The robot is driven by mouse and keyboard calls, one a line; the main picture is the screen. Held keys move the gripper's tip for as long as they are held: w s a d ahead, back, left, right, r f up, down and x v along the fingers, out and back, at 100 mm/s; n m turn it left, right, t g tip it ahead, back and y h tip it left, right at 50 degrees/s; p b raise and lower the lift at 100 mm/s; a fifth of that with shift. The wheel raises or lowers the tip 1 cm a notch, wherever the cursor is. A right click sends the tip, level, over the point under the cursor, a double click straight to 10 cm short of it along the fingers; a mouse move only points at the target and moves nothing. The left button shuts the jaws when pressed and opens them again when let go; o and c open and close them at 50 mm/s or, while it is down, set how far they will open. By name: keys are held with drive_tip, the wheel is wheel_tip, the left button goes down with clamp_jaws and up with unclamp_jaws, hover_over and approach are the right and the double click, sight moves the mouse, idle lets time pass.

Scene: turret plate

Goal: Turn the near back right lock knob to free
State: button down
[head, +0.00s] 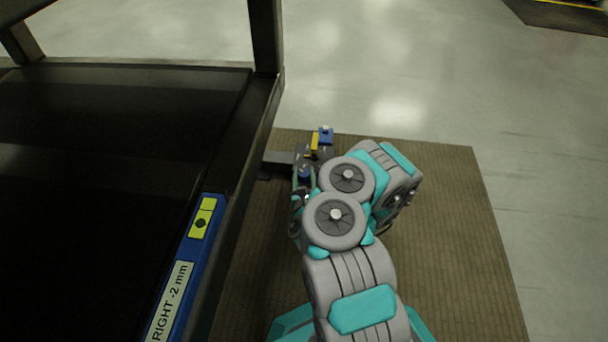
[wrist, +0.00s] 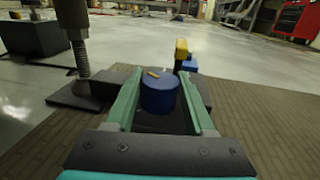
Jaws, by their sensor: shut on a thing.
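The lock knob (wrist: 158,95) is a blue round cylinder with a short yellow mark on its top, seen in the wrist view between my two green fingers. My gripper (wrist: 160,92) is shut on this knob, one finger on each side. The yellow mark points roughly across the picture, slightly tilted. In the head view the blue knob (head: 305,173) shows small beside the frame, and my gripper (head: 303,183) is around it, partly hidden by my arm. The knob's lower part and base are mostly hidden in the wrist view.
Past the knob stand a yellow piece (head: 315,142) and a blue block (head: 326,134). A threaded levelling foot (wrist: 82,75) stands close on the left in the wrist view. A blue panel (head: 185,275) labelled "RIGHT -2 mm" lines the dark frame. Open floor lies to the right.

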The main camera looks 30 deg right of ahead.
drive_tip(key=shift+h, duration=0.3)
drive_tip(key=shift+c, duration=1.3)
unclamp_jaws()
